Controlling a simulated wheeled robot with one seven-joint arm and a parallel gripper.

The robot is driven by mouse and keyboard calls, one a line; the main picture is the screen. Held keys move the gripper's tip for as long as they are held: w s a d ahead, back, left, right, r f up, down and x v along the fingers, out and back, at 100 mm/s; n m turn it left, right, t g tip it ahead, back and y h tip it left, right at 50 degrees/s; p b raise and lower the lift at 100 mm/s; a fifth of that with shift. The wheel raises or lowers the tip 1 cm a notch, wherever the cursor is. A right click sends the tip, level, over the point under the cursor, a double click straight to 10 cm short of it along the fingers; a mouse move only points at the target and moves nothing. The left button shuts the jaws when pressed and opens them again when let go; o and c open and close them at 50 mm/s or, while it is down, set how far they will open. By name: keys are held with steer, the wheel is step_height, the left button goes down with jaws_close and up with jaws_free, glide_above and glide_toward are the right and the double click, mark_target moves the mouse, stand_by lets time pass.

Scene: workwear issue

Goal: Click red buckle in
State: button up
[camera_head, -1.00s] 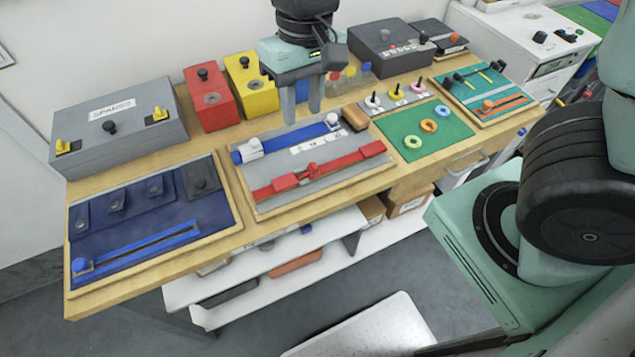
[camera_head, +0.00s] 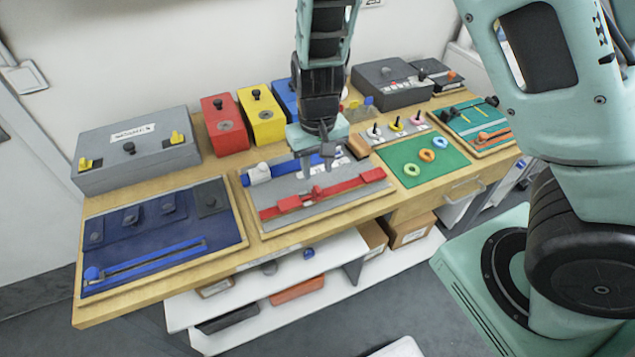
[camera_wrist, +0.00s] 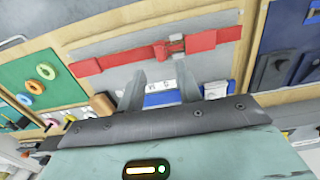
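The red buckle lies on a red strap (camera_head: 350,184) along the front of a grey board (camera_head: 345,197). Its block-shaped half (camera_head: 290,203) is at the left and its narrower half (camera_head: 317,193) at the right. In the wrist view, the block half (camera_wrist: 201,41) and the narrower half (camera_wrist: 161,51) lie close, with a small gap showing between their bodies. I cannot tell whether they are latched. My gripper (camera_wrist: 162,88) is open and empty, its two fingers apart. In the head view, my gripper (camera_head: 318,165) is above the board, behind the red buckle.
A blue strap (camera_head: 290,165) with a white buckle part (camera_head: 259,173) lies behind the red one. A brown block (camera_head: 358,146) is at the board's back right. A navy panel (camera_head: 160,235) is to the left, a green mat (camera_head: 415,170) with rings to the right. Coloured boxes (camera_head: 222,125) stand behind.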

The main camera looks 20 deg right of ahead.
mark_target(318, 189)
step_height(318, 189, down, 6)
steer(key=shift+f, duration=0.1)
stand_by(0.4)
